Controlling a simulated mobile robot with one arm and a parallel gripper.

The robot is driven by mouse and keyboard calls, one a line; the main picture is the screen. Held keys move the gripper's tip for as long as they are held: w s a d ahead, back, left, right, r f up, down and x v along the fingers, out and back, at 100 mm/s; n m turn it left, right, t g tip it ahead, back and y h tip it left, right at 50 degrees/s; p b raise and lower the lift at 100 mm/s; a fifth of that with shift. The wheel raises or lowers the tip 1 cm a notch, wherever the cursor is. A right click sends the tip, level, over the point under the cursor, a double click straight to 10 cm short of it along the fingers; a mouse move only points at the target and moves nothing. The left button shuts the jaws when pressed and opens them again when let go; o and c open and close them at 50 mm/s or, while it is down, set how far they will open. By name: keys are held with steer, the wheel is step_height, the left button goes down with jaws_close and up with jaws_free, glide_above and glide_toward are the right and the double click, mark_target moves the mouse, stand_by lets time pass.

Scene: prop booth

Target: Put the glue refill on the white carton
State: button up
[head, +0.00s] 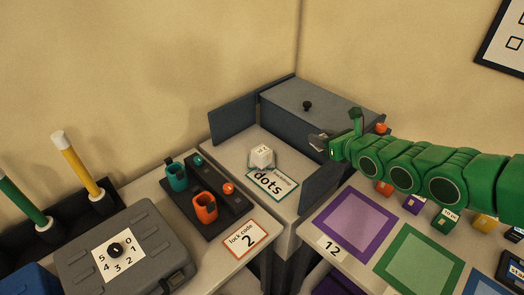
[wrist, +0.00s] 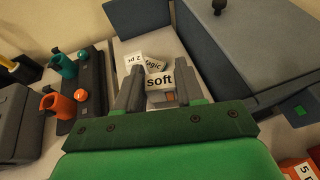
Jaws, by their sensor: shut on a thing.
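My gripper (head: 318,143) reaches in from the right in the head view, above the table and to the right of a small white box. In the wrist view its fingers (wrist: 160,92) are shut on a small block labelled "soft" (wrist: 160,80), with a patch of orange-brown below the label. I cannot tell from its label whether this is the glue refill. The small white box (head: 262,156), which looks like the white carton, sits behind the "dots" card. White lettered faces (wrist: 146,64) show just beyond the held block in the wrist view, partly hidden by it.
A grey cabinet (head: 320,108) stands behind, with upright dark panels (head: 234,119) beside the white box. A dark rack with teal (head: 177,176) and orange (head: 204,207) cups is to the left. Purple (head: 353,226) and green mats lie at right, with small blocks behind them.

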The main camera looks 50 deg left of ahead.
steer(key=s+a+r+n+g, duration=0.1)
steer(key=s+a+g, duration=0.1)
steer(key=s+a, duration=0.3)
steer(key=s+a+n+g, duration=0.1)
steer(key=s+a, duration=0.2)
steer(key=s, duration=0.5)
glide_above(262, 151)
steer(key=d, duration=0.1)
steer(key=f, duration=0.8)
steer(key=shift+s+d+f, duration=0.1)
steer(key=shift+s+d, duration=0.05)
steer(key=shift+s, duration=0.25)
steer(key=shift+w+a+f, duration=0.4)
steer(key=shift+a+f, duration=0.05)
steer(key=shift+f, duration=0.05)
steer(key=shift+w+a+f, duration=0.1)
steer(key=shift+a+f, duration=0.1)
steer(key=shift+f, duration=1.6)
steer(key=shift+f, duration=0.1)
steer(key=o, duration=1)
